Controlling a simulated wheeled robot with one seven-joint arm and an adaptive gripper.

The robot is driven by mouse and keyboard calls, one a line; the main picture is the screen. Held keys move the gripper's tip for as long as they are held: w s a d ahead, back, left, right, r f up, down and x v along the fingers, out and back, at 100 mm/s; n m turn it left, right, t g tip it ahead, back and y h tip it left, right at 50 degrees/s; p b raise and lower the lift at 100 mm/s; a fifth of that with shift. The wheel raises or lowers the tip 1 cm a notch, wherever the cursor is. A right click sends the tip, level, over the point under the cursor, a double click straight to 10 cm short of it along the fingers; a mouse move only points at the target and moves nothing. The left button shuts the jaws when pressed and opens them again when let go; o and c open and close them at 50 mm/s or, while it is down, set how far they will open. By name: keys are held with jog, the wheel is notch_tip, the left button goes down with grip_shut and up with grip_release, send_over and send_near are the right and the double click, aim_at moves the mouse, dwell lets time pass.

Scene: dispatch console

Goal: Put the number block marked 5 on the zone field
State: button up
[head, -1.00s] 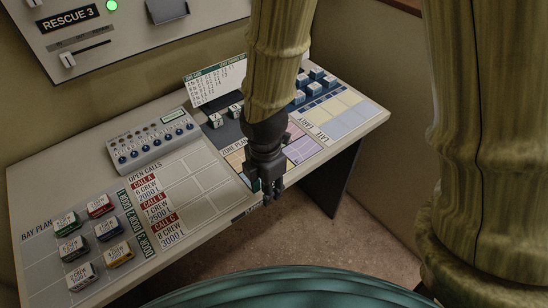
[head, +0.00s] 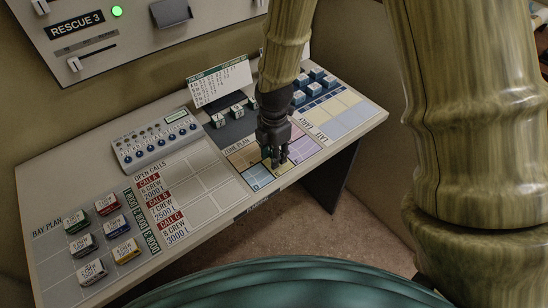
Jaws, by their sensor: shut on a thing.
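My gripper (head: 276,160) points down over the zone plan and is shut on a small block, which is mostly hidden between the dark fingers; its number cannot be read. The zone plan (head: 257,176) is a patch of coloured fields: tan at the back left, blue at the front left, yellow at the front middle and purple (head: 304,148) at the right. The fingers are over the middle of it, near the yellow field. I cannot tell whether the block touches the surface. Other white number blocks (head: 218,120) stand on the dark strip behind the plan.
Several blue blocks (head: 300,97) stand at the back right beside pale fields. A printed card (head: 220,82) stands behind the number blocks. A grey button box (head: 155,140) and bay plan blocks (head: 107,204) are to the left. The desk's front edge is close to the zone plan.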

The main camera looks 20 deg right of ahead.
jog(key=shift+f+p, duration=0.35)
jog(key=shift+f, duration=0.95)
jog(key=shift+f, duration=0.1)
jog(key=o, duration=0.9)
jog(key=shift+r+b, duration=1.25)
jog(key=shift+r, duration=4.9)
